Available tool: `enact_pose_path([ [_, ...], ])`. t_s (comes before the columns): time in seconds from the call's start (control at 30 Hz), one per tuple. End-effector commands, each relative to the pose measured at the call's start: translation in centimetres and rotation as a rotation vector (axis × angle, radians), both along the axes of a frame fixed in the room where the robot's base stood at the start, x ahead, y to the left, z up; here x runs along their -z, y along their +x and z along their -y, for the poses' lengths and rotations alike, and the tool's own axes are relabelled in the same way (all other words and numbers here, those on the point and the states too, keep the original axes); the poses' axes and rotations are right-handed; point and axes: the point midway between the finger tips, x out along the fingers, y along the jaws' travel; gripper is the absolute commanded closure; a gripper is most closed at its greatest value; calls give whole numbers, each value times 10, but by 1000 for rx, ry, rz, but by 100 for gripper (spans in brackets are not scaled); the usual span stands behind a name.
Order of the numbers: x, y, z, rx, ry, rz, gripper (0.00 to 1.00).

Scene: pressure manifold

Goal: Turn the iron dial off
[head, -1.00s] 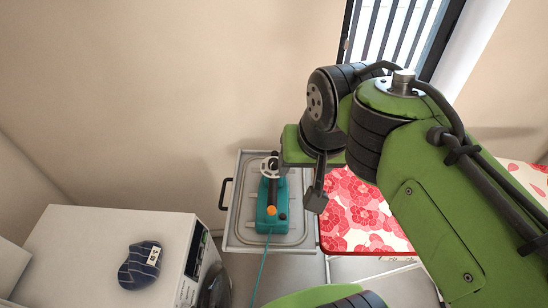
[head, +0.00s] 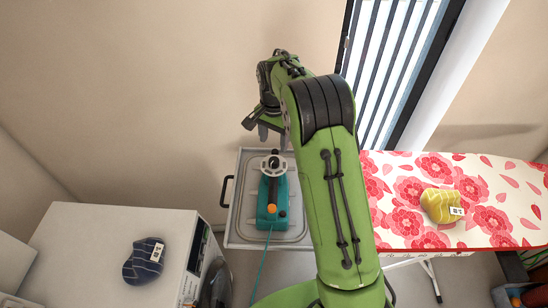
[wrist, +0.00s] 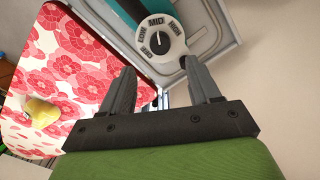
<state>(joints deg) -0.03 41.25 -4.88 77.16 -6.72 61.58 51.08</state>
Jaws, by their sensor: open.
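The teal iron (head: 271,208) sits on a light grey tray (head: 238,222), with a black handle and an orange knob. Its round white dial (head: 265,168) is at the iron's far end in the head view. In the wrist view the dial (wrist: 161,38) shows the labels OFF, LOW, MID and HIGH and a small dark pointer mark; its exact setting is hard to tell. My gripper (head: 268,133) is above and beyond the dial in the head view. In the wrist view my gripper (wrist: 158,66) is open, its fingers apart and empty, with the dial just ahead between the fingertips.
An ironing board (head: 400,230) with a red floral cover stands to the right, with a folded yellow cloth (head: 441,206) on it. A white washing machine (head: 90,235) stands at the left, bearing a folded navy cloth (head: 143,262). The wall is close behind the tray.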

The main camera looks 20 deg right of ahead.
Motion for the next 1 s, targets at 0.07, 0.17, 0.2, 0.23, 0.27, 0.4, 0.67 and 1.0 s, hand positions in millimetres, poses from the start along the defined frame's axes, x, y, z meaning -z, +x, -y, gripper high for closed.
enact_pose_path([
  [0.07, 21, -1, -1, -2, 0, -6, 38],
  [0.17, 45, -1, -1, -2, 0, -5, 38],
  [0.2, 54, -1, 0, -2, 0, -4, 38],
  [0.23, 59, -1, 0, -2, 0, -4, 38],
  [0.27, 65, -1, 0, -2, 0, -4, 38],
  [0.4, 81, -1, 0, -2, 0, -1, 38],
  [0.67, 84, 0, -1, -2, 0, 1, 38],
  [1.0, 84, 0, 0, -2, 0, 1, 86],
])
